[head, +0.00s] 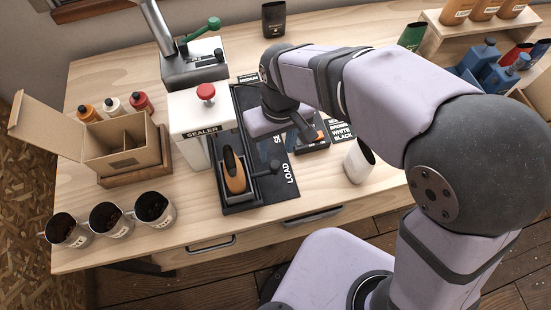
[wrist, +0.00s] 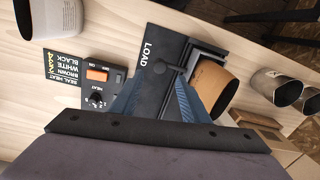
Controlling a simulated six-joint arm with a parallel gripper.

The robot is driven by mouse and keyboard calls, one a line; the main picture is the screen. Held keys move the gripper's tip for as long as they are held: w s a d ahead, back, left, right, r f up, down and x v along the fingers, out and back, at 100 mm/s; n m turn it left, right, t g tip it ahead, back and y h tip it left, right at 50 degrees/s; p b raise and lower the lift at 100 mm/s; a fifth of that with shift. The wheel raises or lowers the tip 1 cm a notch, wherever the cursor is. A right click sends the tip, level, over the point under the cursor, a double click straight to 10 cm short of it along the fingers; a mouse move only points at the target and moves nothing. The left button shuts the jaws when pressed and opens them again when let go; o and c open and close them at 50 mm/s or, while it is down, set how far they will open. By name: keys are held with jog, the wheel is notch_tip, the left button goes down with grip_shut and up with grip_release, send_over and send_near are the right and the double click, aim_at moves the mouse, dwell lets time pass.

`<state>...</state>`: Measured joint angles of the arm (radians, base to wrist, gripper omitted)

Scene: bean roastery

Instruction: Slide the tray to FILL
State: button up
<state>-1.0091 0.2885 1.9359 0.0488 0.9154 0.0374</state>
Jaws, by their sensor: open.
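The tray (head: 222,186) is a dark holder at the front end of the black track, beside the LOAD lettering. An open brown pouch (head: 235,173) stands in it; the pouch also shows in the wrist view (wrist: 213,82). A dark knobbed handle (head: 270,167) sticks out of the tray's right side; its knob shows in the wrist view (wrist: 158,67). My gripper (head: 279,147) is over the track behind the handle, open and empty. In the wrist view, its blue fingers (wrist: 155,90) are spread to either side of the handle's line, apart from it. No FILL lettering is visible.
The white sealer (head: 187,125) with a red knob stands left of the track. A heat control box (head: 312,143) and a white cup (head: 358,160) are to the right. An open cardboard box (head: 125,152) and three mugs (head: 109,219) are at the left.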

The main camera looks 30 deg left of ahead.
aim_at(275, 164)
jog(key=shift+s+f+p, duration=0.1)
jog(key=shift+f+p, duration=0.8)
jog(key=shift+f, duration=2.7)
jog(key=shift+a, duration=0.1)
grip_shut()
